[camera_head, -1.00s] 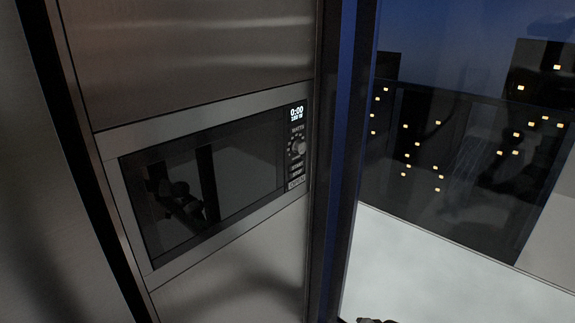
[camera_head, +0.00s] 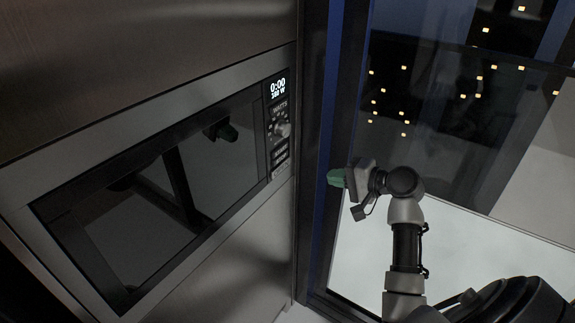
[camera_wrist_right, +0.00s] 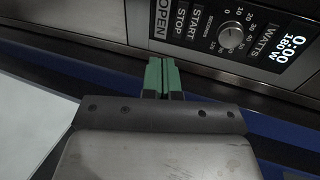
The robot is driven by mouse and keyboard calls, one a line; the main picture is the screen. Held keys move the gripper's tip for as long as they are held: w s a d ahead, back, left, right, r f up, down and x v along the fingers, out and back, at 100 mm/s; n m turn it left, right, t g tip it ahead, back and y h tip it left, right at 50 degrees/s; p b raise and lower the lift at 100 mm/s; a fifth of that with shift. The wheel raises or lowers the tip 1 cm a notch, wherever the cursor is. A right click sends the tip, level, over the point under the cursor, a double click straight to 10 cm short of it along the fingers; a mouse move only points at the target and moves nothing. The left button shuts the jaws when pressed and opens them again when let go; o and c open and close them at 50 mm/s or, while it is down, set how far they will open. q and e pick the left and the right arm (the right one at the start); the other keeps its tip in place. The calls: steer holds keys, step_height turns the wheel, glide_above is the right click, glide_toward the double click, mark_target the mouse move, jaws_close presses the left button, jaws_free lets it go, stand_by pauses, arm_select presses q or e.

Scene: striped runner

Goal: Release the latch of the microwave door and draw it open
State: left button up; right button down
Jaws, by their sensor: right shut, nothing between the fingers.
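The microwave (camera_head: 165,185) is built into a metal cabinet front, and its dark glass door is shut. Its control strip on the right has a lit display (camera_head: 278,88), a round knob (camera_head: 283,129) and buttons below. In the right wrist view the OPEN button (camera_wrist_right: 161,20) shows at the strip's end, beyond my fingertips. My right gripper (camera_head: 337,178) has green fingers that are shut and empty. It is to the right of the control strip, apart from it, pointing left. It also shows in the right wrist view (camera_wrist_right: 162,68). My left gripper is not in view.
A dark and blue upright frame (camera_head: 335,130) stands right of the microwave, close to my right gripper. Beyond it is a glass pane (camera_head: 440,110) with small lights behind. A pale surface (camera_head: 465,260) lies at lower right.

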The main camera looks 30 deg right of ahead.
steer(key=p, duration=0.2)
glide_toward(281, 167)
steer(key=f, duration=0.1)
steer(key=x, duration=0.6)
steer(key=shift+w+r+p, duration=0.25)
steer(key=shift+r+p, duration=0.1)
steer(key=shift+p, duration=0.05)
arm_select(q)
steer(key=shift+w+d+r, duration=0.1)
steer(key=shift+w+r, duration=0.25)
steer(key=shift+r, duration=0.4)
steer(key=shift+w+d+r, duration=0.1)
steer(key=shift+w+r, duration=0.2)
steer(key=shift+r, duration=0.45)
arm_select(e)
steer(key=shift+w+a+f, duration=0.1)
steer(key=shift+w+a, duration=0.05)
steer(key=shift+w, duration=0.3)
